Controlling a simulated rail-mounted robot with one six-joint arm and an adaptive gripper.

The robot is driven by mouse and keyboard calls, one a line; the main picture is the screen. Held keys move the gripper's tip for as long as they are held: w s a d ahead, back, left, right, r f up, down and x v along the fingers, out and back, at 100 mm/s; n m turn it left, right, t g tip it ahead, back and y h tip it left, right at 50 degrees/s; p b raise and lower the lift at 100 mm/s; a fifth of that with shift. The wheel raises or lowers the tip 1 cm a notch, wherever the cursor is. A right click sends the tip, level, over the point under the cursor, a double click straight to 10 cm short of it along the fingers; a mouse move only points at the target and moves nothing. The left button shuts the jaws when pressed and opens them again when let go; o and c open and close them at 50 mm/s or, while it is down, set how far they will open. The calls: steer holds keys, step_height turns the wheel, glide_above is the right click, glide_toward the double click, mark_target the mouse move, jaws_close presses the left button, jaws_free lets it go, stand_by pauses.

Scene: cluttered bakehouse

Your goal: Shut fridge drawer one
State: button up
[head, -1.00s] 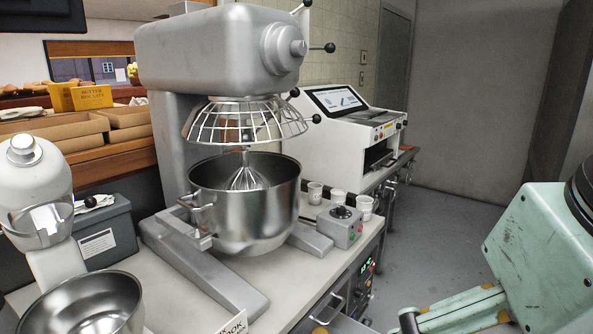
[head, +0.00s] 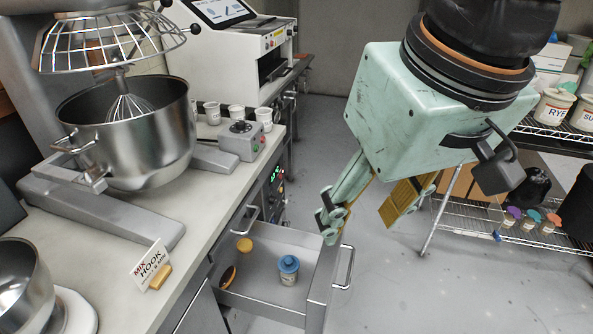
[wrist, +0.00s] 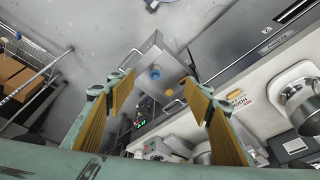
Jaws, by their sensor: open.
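A grey metal drawer (head: 321,287) stands pulled out from under the counter, with a bar handle (head: 346,268) on its front. I cannot read a number on the drawer. My gripper (head: 358,226) is open and empty, pointing down, above and beyond the drawer's front in the head view. In the wrist view the drawer (wrist: 158,48) lies below and between the spread yellow-padded fingers (wrist: 160,82), apart from them.
The counter above holds a large mixer bowl (head: 140,130), several white cups, a control box (head: 241,141) and a sign (head: 150,265). Another counter handle (head: 243,220) shows behind the drawer. A wire shelf (head: 545,240) stands at the right. The floor before the drawer is clear.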

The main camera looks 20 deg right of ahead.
steer(key=w+g, duration=0.1)
steer(key=w+f+m, duration=0.1)
steer(key=w, duration=0.1)
steer(key=shift+w+d+m+g+y, duration=0.15)
steer(key=shift+w+m+g+y, duration=0.15)
steer(key=shift+g, duration=0.1)
jaws_close()
steer(key=w+d+f+m+g+y+p, duration=0.1)
steer(key=w+d+f+m+g+y, duration=0.1)
steer(key=w+d+f+m+y, duration=0.5)
steer(key=w+d+f+m+g+p, duration=0.15)
steer(key=w+f, duration=0.25)
steer(key=w, duration=0.6)
steer(key=w+d+f+m+t+y+p, duration=0.1)
steer(key=w+d+f+m+y, duration=0.15)
steer(key=d+f, duration=0.25)
steer(key=w+d+f+m+t+y, duration=0.1)
steer(key=w+d+f+y, duration=0.15)
steer(key=d+f, duration=0.2)
steer(key=d+f+m+t+p, duration=0.1)
steer(key=d+f+m+t, duration=0.4)
steer(key=f, duration=0.8)
steer(key=d+f+m+t+y+p, duration=0.1)
steer(key=d+f+m+t, duration=0.4)
steer(key=d+f, duration=0.7)
step_height(320, 180, down, 3)
steer(key=shift+s+r+m+y, duration=0.2)
steer(key=shift+s+m+y, duration=0.15)
steer(key=shift+m, duration=0.35)
steer(key=shift+t, duration=0.25)
